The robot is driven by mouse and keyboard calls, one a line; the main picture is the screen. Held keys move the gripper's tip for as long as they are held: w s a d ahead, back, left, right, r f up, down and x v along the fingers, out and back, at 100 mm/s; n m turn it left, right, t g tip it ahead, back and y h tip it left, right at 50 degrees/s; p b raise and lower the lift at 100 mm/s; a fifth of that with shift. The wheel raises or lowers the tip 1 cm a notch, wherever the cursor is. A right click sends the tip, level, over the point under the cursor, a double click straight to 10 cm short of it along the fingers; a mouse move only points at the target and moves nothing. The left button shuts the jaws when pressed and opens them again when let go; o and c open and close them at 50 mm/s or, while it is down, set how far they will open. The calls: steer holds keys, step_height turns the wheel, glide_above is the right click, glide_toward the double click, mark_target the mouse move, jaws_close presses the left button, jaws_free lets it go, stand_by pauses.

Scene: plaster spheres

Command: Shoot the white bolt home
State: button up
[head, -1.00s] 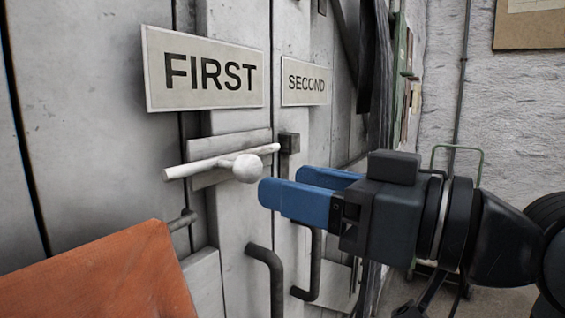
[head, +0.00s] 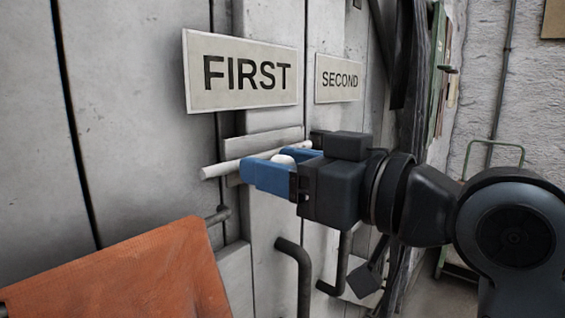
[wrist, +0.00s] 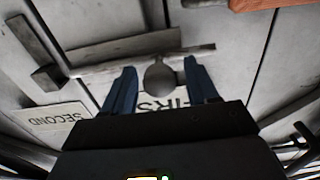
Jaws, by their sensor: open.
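The white bolt (head: 222,170) is a pale rod lying across the door below the FIRST sign. Its round knob (head: 283,159) stands between the two blue fingers of my gripper (head: 262,163). The wrist view shows the knob (wrist: 160,78) with one finger on each side and small gaps, so my gripper (wrist: 159,68) is open around it. A dark catch block (wrist: 46,78) lies in line with the rod, close to its end. I cannot tell whether the rod's tip enters it. In the head view my gripper hides much of that end.
The FIRST sign (head: 241,72) and SECOND sign (head: 338,79) are above the bolt. A dark door handle (head: 297,272) is below my gripper. An orange covered thing (head: 135,275) fills the lower left. A green metal frame (head: 497,146) stands back right.

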steer(key=shift+c, duration=0.4)
jaws_close()
